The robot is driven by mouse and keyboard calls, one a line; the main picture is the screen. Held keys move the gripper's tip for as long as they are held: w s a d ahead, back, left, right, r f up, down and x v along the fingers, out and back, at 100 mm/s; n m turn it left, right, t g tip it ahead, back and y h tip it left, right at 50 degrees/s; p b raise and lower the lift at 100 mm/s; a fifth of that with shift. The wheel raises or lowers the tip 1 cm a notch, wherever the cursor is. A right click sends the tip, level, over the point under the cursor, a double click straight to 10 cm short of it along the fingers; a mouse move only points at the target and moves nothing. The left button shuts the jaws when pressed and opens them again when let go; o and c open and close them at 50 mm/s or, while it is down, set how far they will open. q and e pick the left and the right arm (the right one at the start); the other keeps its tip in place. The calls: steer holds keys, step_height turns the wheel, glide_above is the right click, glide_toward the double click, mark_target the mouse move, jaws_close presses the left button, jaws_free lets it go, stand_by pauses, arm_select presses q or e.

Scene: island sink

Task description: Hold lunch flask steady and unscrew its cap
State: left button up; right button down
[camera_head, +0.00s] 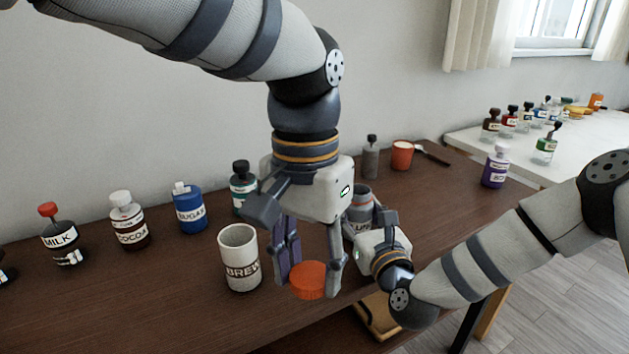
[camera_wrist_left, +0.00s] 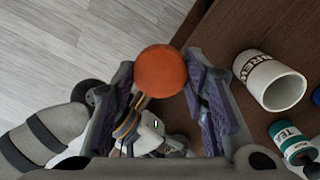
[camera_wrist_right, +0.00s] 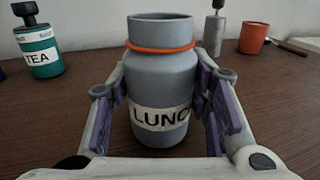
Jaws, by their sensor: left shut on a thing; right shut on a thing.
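The grey lunch flask (camera_wrist_right: 161,90), labelled LUNCH, stands upright on the table in the right wrist view, its neck open and ringed by an orange band. My right gripper (camera_wrist_right: 160,108) is shut on its body, one finger on each side. In the head view the flask (camera_head: 361,200) is partly hidden behind my grippers. The round orange cap (camera_head: 308,280) is off the flask, to its front left. My left gripper (camera_head: 308,284), pointing down, is shut on the cap; it also shows between the fingertips in the left wrist view (camera_wrist_left: 161,72).
A white BREW mug (camera_head: 239,260) stands just left of the cap. SUGAR (camera_head: 189,210), COCOA (camera_head: 129,222), MILK (camera_head: 63,236) and TEA (camera_wrist_right: 39,46) containers line the back. An orange cup (camera_head: 402,156) stands at the far right. The table's front edge is close.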

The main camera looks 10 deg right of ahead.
steer(key=shift+f, duration=0.15)
steer(key=c, duration=0.8)
jaws_free()
steer(key=shift+c, duration=0.2)
